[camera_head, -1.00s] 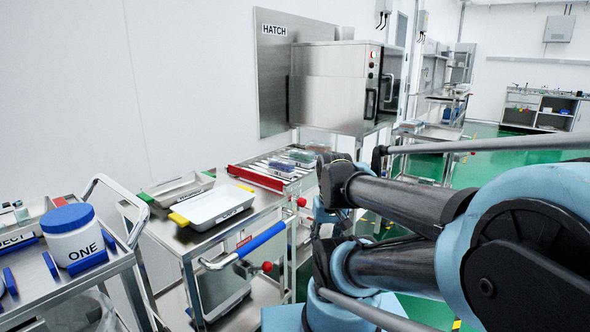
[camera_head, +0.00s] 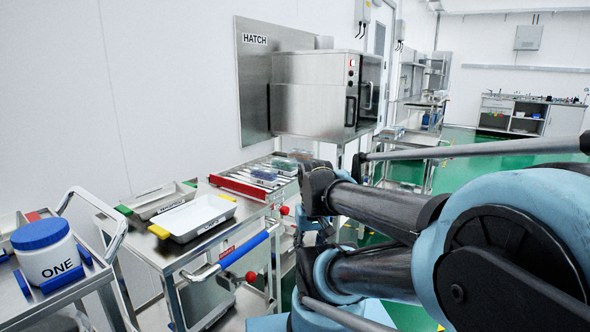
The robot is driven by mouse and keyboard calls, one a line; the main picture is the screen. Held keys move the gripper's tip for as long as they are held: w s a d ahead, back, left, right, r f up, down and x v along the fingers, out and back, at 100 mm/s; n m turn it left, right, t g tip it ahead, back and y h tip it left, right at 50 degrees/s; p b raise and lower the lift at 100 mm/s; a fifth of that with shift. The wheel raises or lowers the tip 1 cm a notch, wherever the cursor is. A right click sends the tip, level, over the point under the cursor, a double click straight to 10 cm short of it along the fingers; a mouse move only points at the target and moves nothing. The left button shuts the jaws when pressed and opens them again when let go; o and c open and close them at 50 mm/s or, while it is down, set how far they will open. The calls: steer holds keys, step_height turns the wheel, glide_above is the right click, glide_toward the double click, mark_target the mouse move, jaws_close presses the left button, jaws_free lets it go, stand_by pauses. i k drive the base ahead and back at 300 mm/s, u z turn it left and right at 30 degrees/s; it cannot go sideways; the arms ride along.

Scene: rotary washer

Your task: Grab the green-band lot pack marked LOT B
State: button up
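Several lot packs lie on the red-edged roller rack (camera_head: 232,186) at the far end of the near steel cart. One pack with a white label (camera_head: 263,175) lies nearest, with a greenish pack (camera_head: 284,166) just behind it. Another pack lies farther back, partly behind my arm. The packs are too small for me to read any lot marking or tell which carries a green band. My dark and blue arm links fill the right of the view, folded. My gripper does not show clearly in this view.
White tray (camera_head: 195,217) with yellow tabs and grey tray (camera_head: 150,203) with green tabs sit on the cart. Its blue-sleeved handle (camera_head: 244,248) sticks out in front. Tub ONE (camera_head: 50,262) stands on the left cart. The hatch box (camera_head: 318,95) stands behind the rack.

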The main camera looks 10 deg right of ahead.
mark_target(289, 167)
steer(key=k, duration=1.15)
steer(key=z, duration=0.6)
steer(key=i, duration=1.75)
steer(key=u, duration=0.35)
